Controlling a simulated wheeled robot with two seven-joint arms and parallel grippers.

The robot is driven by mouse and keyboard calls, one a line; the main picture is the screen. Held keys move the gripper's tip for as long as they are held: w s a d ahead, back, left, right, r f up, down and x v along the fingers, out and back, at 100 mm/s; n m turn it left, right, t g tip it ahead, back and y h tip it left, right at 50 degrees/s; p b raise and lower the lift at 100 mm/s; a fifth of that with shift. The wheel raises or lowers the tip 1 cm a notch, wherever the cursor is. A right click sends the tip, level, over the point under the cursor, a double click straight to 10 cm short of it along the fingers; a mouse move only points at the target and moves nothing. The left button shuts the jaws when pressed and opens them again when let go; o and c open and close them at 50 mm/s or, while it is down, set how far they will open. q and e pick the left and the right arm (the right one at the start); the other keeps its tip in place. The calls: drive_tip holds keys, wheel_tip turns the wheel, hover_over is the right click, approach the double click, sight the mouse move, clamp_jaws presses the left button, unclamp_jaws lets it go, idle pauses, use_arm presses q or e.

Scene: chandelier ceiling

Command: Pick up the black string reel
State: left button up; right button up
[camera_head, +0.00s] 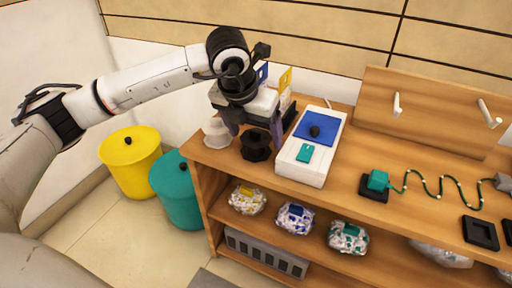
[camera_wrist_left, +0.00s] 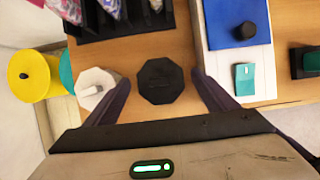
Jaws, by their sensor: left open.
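The black string reel (camera_head: 256,145) stands on the wooden shelf top near its left end. In the left wrist view the black reel (camera_wrist_left: 161,81) shows from above as a dark eight-sided top between my two fingers. My left gripper (camera_head: 254,132) is open above and around the reel, with a finger to each side of it. The left gripper (camera_wrist_left: 160,95) holds nothing. A white reel (camera_head: 217,131) stands just left of the black one; it also shows in the left wrist view (camera_wrist_left: 95,88). My right gripper is not in view.
A white box with a blue panel (camera_head: 311,146) stands close to the right of the reel. A dark rack (camera_wrist_left: 125,24) is behind it. Yellow (camera_head: 130,162) and teal (camera_head: 178,195) bins stand on the floor at left. A teal plug with a coiled cable (camera_head: 377,181) lies further right.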

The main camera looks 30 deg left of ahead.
use_arm(q)
drive_tip(key=shift+x, duration=0.9)
drive_tip(key=shift+d+r, duration=0.1)
drive_tip(key=c, duration=1)
